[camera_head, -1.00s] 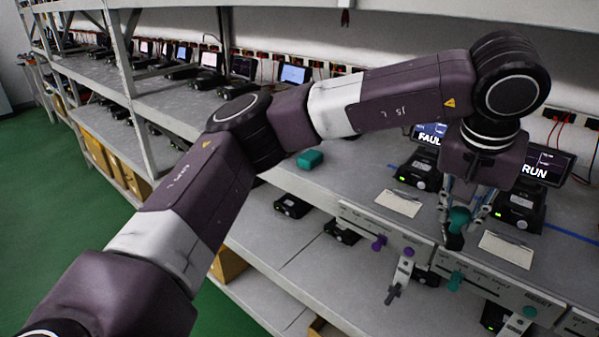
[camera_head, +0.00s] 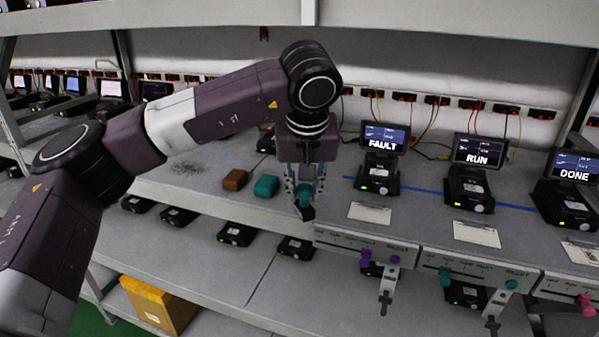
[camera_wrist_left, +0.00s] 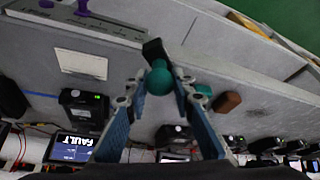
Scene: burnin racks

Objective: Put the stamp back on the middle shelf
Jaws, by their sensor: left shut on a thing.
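The stamp has a round teal handle and a black base; in the head view its black base (camera_head: 307,212) hangs below my left gripper (camera_head: 304,188). My left gripper is shut on the stamp's handle, which shows between the fingertips in the left wrist view (camera_wrist_left: 158,80). The stamp is over the front part of the middle shelf (camera_head: 330,185), left of the FAULT station. A teal block (camera_head: 266,186) and a brown block (camera_head: 235,180) lie on this shelf just left of the gripper. Whether the stamp's base touches the shelf I cannot tell. My right gripper is out of view.
The FAULT monitor (camera_head: 385,137), RUN monitor (camera_head: 480,151) and DONE monitor (camera_head: 574,165) stand on black units to the right. Cards (camera_head: 369,212) lie before them. Panels with colored knobs (camera_head: 365,245) line the shelf's front edge. A lower shelf holds black units and a yellow box (camera_head: 158,305).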

